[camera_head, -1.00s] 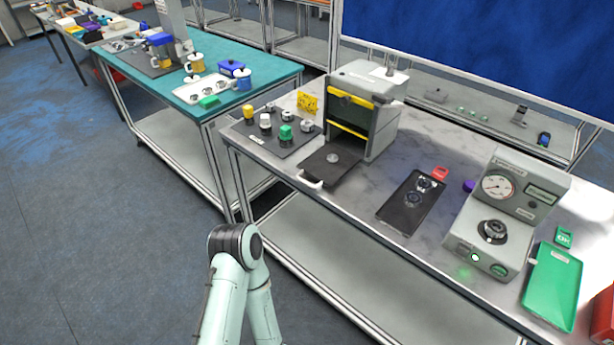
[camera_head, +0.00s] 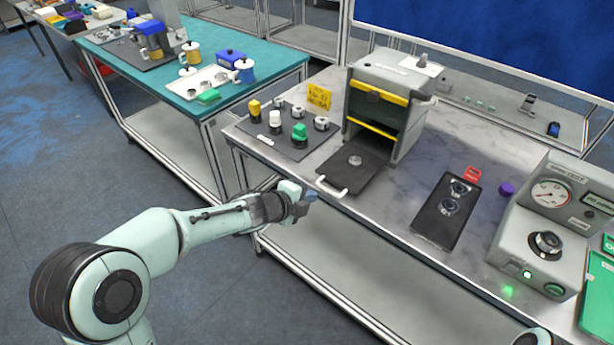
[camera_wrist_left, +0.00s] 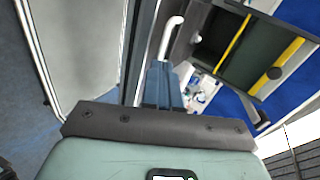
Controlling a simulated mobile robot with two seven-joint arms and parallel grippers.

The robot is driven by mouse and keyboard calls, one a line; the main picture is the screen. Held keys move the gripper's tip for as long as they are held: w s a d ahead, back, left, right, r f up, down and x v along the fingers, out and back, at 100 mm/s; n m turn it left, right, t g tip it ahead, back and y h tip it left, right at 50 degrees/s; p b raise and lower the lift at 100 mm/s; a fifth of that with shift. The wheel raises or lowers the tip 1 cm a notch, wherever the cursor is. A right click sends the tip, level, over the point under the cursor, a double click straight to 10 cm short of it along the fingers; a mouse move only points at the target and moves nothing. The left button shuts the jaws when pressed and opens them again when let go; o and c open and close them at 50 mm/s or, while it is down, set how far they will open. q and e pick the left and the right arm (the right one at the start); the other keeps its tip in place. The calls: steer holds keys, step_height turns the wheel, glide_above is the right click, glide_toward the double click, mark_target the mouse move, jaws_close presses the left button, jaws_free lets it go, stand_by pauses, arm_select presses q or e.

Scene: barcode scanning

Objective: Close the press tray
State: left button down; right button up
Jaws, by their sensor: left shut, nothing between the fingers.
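The press (camera_head: 385,105) is a grey box with an open front and yellow bars, standing on the marble-topped table. Its dark tray (camera_head: 362,172) is slid out at the front, with a small round metal piece (camera_head: 355,160) on it. The tray's white handle (camera_head: 331,189) faces the table's front edge. My left gripper (camera_head: 308,197) is shut and empty, just in front and to the left of the handle; I see a gap between them. In the left wrist view the shut fingers (camera_wrist_left: 162,88) point toward the handle (camera_wrist_left: 171,38), with the press opening beyond.
A dark mat (camera_head: 283,130) with several small parts lies left of the press. A black plate with round pieces (camera_head: 447,210) lies to the right, beside a gauge device (camera_head: 548,230). A yellow sign (camera_head: 319,97) stands by the press.

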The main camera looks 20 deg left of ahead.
mark_target(332, 181)
arm_select(q)
steer(key=shift+m, duration=0.5)
steer(key=w+f, duration=0.1)
steer(key=w, duration=0.1)
steer(key=w+d, duration=0.1)
steer(key=w, duration=0.2)
steer(key=w+d+f, duration=0.1)
steer(key=w, duration=0.2)
steer(key=shift+w+d+f+b, duration=0.15)
steer(key=shift+w+f+b, duration=0.1)
steer(key=shift+f+b, duration=0.15)
arm_select(e)
steer(key=shift+s+a+f, duration=0.1)
steer(key=shift+s+f, duration=0.05)
steer(key=shift+f, duration=0.4)
arm_select(q)
steer(key=shift+r, duration=0.1)
